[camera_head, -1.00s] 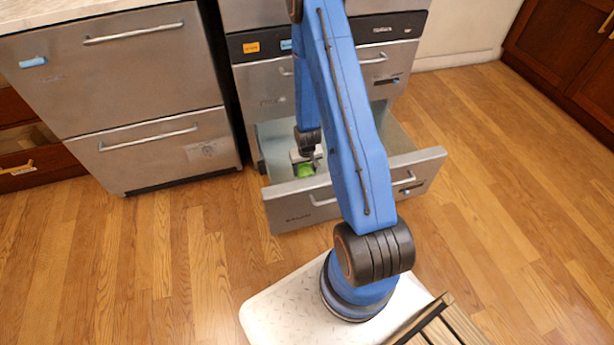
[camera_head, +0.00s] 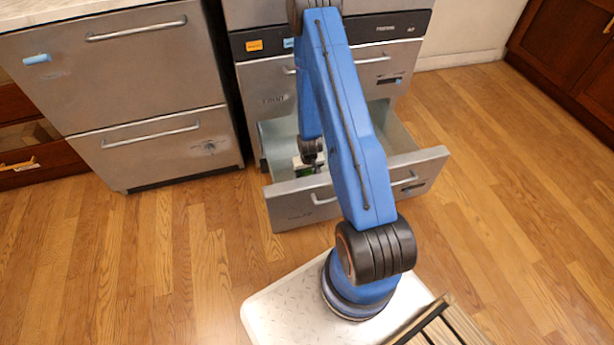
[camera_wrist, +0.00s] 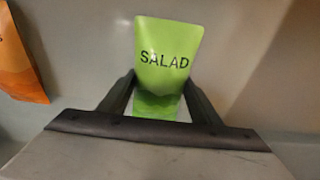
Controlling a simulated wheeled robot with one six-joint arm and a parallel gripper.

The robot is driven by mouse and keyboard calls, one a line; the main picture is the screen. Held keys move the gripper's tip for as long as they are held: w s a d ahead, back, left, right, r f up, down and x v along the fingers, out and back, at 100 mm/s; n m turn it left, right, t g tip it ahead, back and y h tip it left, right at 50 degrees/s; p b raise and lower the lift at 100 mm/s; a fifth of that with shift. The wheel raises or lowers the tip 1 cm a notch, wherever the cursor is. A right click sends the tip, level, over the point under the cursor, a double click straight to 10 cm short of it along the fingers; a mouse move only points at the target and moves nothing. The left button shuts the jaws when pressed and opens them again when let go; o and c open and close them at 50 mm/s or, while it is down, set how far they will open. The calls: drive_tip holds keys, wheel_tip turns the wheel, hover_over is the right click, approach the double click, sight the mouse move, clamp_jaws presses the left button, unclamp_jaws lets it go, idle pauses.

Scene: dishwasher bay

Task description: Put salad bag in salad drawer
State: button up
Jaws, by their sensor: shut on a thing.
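The salad bag (camera_wrist: 165,60) is bright green with the word SALAD on it. In the wrist view it stands upright between the two dark fingers of my gripper (camera_wrist: 159,80), which is shut on its lower part. In the head view my gripper (camera_head: 308,166) points down inside the open lower drawer (camera_head: 290,206). I cannot tell whether the bag touches the drawer floor.
An orange packet (camera_wrist: 18,60) is at the left edge of the wrist view, apart from the bag. The drawer's front panel and side walls surround my gripper. Closed steel drawers (camera_head: 150,140) stand to the left. Wood floor (camera_head: 500,190) is clear on the right.

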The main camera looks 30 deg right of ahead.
drive_tip(key=o, duration=1.2)
drive_tip(key=s+a+r+n, duration=0.1)
drive_tip(key=s+a+r, duration=0.15)
drive_tip(key=r, duration=1.25)
drive_tip(key=s+a+r+t, duration=0.1)
drive_tip(key=s+a+r, duration=0.15)
drive_tip(key=r, duration=1.15)
drive_tip(key=s+a+r+n, duration=0.15)
drive_tip(key=a+r, duration=0.25)
drive_tip(key=r, duration=1.1)
drive_tip(key=s+a+r+t, duration=0.1)
drive_tip(key=s+a+r, duration=0.2)
drive_tip(key=s+r, duration=0.5)
drive_tip(key=s+a+r+t, duration=0.1)
drive_tip(key=s+a+r, duration=0.3)
drive_tip(key=s+r, duration=0.4)
drive_tip(key=s, duration=0.7)
drive_tip(key=shift+s+r+n, duration=0.2)
drive_tip(key=shift+s+n, duration=0.15)
drive_tip(key=shift+s, duration=0.05)
